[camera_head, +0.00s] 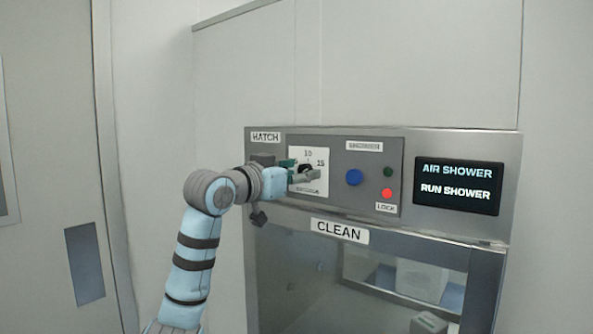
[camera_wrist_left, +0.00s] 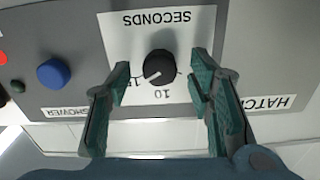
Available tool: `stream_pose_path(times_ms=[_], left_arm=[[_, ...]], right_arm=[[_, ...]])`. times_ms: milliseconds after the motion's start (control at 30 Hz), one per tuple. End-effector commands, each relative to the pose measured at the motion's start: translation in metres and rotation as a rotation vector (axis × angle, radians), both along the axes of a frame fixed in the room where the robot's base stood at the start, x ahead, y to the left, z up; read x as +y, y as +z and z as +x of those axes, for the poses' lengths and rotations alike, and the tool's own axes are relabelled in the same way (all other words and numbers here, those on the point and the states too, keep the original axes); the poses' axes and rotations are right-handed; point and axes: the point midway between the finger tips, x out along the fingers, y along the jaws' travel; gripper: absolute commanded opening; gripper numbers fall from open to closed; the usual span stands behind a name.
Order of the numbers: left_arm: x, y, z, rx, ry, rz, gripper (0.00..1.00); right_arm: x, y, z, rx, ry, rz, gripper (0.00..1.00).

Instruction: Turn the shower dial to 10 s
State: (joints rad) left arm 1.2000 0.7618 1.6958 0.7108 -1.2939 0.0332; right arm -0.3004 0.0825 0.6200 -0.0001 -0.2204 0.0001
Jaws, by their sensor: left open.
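The shower dial (camera_wrist_left: 159,66) is a round black knob on a white plate marked SECONDS, shown upside down in the left wrist view. Its white mark points down-left, toward the "15" side; the "10" is printed straight below the knob. In the head view the dial (camera_head: 306,168) is partly hidden by my left gripper (camera_head: 303,173). My left gripper (camera_wrist_left: 161,74) is open, with one green-padded finger on each side of the knob and visible gaps between. I cannot tell whether the fingertips are level with the knob. My right gripper is not in view.
A blue button (camera_head: 354,177), a dark green lamp (camera_head: 388,172) and a red lamp (camera_head: 387,193) sit right of the dial. The screen (camera_head: 457,186) reads AIR SHOWER, RUN SHOWER. A glass-fronted hatch (camera_head: 350,275) lies below the panel.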

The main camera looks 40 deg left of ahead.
Motion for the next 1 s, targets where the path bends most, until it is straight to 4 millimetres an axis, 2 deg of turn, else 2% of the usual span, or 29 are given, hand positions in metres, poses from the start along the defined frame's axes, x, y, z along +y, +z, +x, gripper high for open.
stream_pose_path(times_ms=[33,300,333,667,1000], left_arm=[[0.0001,-0.0004,-0.0001,0.000,0.000,0.000,0.46],[0.0004,-0.0003,-0.0006,0.000,0.001,0.000,0.03],[0.0004,-0.0003,-0.0006,0.000,0.001,0.000,0.00],[0.0007,0.0001,-0.0007,-0.001,0.001,-0.041,0.00],[0.0006,0.0002,-0.0005,-0.005,0.001,-0.248,0.00]], right_arm=[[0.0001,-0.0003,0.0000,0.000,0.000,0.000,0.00],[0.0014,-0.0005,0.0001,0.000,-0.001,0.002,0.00],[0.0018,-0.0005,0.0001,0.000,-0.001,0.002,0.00],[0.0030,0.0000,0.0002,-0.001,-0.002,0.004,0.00],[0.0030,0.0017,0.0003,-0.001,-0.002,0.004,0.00]])
